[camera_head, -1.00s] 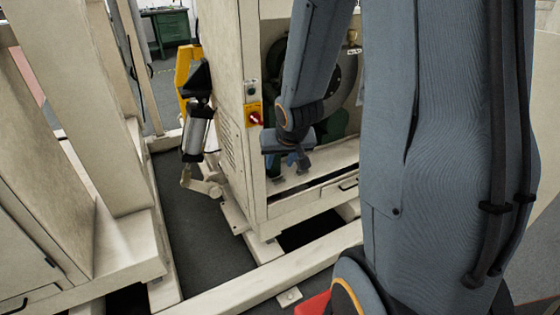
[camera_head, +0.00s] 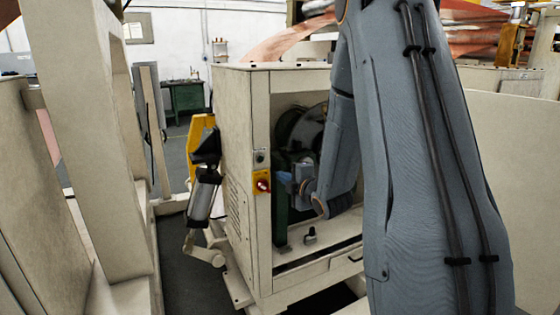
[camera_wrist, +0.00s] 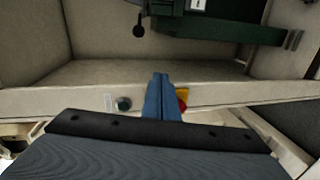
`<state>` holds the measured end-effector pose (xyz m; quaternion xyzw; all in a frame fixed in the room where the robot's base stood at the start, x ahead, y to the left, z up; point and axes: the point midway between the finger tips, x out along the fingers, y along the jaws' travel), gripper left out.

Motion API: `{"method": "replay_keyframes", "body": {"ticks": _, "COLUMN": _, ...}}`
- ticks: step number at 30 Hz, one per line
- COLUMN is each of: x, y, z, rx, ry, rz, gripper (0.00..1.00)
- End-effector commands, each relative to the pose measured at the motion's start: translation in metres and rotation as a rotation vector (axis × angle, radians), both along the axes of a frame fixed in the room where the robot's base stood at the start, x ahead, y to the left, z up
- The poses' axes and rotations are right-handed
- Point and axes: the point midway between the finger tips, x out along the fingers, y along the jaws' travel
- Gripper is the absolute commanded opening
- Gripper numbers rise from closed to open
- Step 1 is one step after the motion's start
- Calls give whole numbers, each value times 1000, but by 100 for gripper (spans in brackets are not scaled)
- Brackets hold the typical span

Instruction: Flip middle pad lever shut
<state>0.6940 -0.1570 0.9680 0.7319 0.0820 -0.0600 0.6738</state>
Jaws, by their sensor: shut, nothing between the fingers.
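My gripper (camera_head: 284,178) is shut and empty, at the front opening of the beige cabinet (camera_head: 236,150). In the wrist view its blue fingers (camera_wrist: 161,80) are together, pointing into the cabinet. A dark lever with a round knob (camera_wrist: 138,30) hangs beside a green part (camera_wrist: 215,30) in the wrist view, apart from the fingertips. I cannot tell whether it is a pad lever. In the head view my arm hides much of the inside, and no row of pad levers can be made out.
A red rotary switch on a yellow plate (camera_head: 262,184) is on the cabinet's front post, close to my gripper. A small dark fitting (camera_head: 310,236) stands on the cabinet's floor ledge. A yellow bracket (camera_head: 197,140) and a cylinder (camera_head: 203,197) stand left of the cabinet.

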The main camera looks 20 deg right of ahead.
Motion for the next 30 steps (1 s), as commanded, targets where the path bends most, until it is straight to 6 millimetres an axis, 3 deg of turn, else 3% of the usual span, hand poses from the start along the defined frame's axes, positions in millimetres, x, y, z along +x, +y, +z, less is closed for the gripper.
{"method": "replay_keyframes", "body": {"ticks": 6, "x": 7, "y": -6, "z": 15, "rx": -217, "ry": -125, "rz": 55, "gripper": 0}}
{"method": "replay_keyframes", "body": {"ticks": 14, "x": 19, "y": -7, "z": 18, "rx": -261, "ry": -151, "rz": 62, "gripper": 0}}
{"method": "replay_keyframes", "body": {"ticks": 29, "x": 110, "y": 0, "z": 12, "rx": -259, "ry": -149, "rz": 63, "gripper": 0}}
{"method": "replay_keyframes", "body": {"ticks": 30, "x": 105, "y": -12, "z": 16, "rx": -259, "ry": -147, "rz": 57, "gripper": 0}}
